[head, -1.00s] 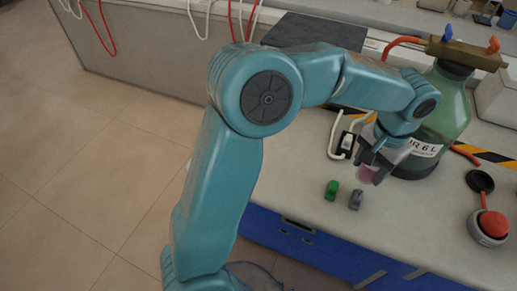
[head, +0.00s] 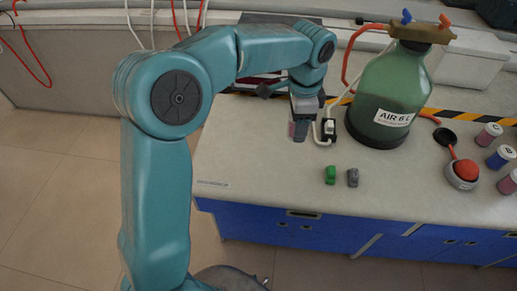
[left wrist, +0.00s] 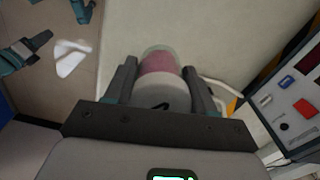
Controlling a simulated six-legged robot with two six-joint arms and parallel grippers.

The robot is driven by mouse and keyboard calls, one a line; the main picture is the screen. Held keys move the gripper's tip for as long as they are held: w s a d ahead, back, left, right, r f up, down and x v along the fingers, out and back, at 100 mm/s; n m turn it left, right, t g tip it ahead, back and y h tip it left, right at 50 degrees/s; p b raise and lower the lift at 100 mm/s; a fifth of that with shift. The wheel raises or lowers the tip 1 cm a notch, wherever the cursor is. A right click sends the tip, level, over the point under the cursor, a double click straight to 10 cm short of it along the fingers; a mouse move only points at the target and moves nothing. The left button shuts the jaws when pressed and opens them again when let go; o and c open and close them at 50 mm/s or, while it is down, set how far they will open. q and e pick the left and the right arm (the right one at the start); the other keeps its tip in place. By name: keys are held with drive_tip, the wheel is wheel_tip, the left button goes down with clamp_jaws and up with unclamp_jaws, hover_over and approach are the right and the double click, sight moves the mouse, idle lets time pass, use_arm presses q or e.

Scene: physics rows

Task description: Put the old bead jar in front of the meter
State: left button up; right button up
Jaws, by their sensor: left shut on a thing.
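My left gripper (head: 299,122) is shut on the bead jar (left wrist: 161,63), a clear jar with pink contents and a grey lid. In the left wrist view the jar sits between the two fingers (left wrist: 163,85). The meter (left wrist: 301,90) shows at the right of the left wrist view, with a dark red display, a blue button and a red button. In the head view my arm mostly hides it. My right gripper is not in view.
A green bottle (head: 390,95) marked AIR 6 L stands right of the gripper. A white switch with a cable (head: 329,128) lies beside the gripper. Small green (head: 331,175) and grey (head: 353,177) objects stand near the front edge. A red-topped device (head: 465,172) and other jars (head: 498,157) are farther right.

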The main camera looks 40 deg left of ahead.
use_arm(q)
drive_tip(key=a+r+m+p, duration=0.2)
drive_tip(key=a+r+m, duration=0.45)
drive_tip(key=m, duration=0.85)
drive_tip(key=f, duration=1.5)
drive_tip(key=shift+w+f+b, duration=0.15)
drive_tip(key=shift+w+b, duration=0.2)
drive_tip(key=shift+b, duration=0.05)
wheel_tip(320, 180, down, 5)
drive_tip(key=shift+r, duration=0.1)
drive_tip(key=o, duration=1.1)
drive_tip(key=shift+f, duration=0.2)
